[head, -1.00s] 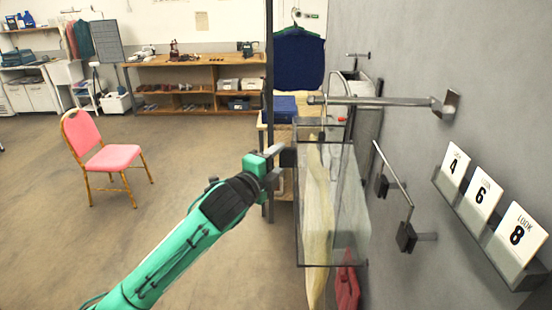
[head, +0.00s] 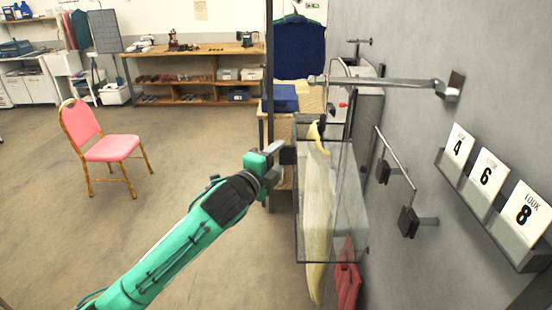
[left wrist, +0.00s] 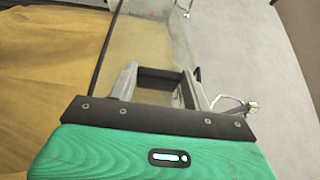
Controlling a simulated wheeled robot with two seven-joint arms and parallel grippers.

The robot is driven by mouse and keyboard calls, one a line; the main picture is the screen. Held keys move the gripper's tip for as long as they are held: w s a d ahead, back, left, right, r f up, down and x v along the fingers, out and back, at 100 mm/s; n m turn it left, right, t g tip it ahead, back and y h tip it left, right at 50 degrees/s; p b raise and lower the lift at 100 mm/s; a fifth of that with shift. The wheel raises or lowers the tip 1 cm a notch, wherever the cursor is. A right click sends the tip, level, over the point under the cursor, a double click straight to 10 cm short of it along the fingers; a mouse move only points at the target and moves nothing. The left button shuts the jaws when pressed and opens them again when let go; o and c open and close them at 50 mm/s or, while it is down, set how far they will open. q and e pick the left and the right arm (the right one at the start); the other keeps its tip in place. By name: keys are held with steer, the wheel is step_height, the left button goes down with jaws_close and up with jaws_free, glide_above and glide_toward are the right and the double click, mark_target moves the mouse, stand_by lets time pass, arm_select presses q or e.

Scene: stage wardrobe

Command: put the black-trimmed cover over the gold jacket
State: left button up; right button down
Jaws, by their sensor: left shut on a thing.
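The cover (head: 345,215) is a clear, box-like panel with dark trim, upright beside the grey wall in the head view. The gold jacket (head: 317,284) hangs there; its pale cloth shows through the clear panel. A brighter strip shows near the cover's top, and its lower end sticks out below. I cannot tell how far the cover encloses it. My left gripper (head: 287,154) is shut on the cover's dark upper left edge. My right gripper is not in view.
A metal wall arm (head: 385,83) juts out above the cover. A smaller wall rail (head: 396,157) and a holder with number cards (head: 487,177) are at right. Red cloth (head: 348,285) hangs low behind the cover. A pink chair (head: 110,147) stands left on open floor.

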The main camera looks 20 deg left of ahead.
arm_select(q)
steer(key=o, duration=1.2)
steer(key=shift+c, duration=0.2)
steer(key=shift+s, duration=0.1)
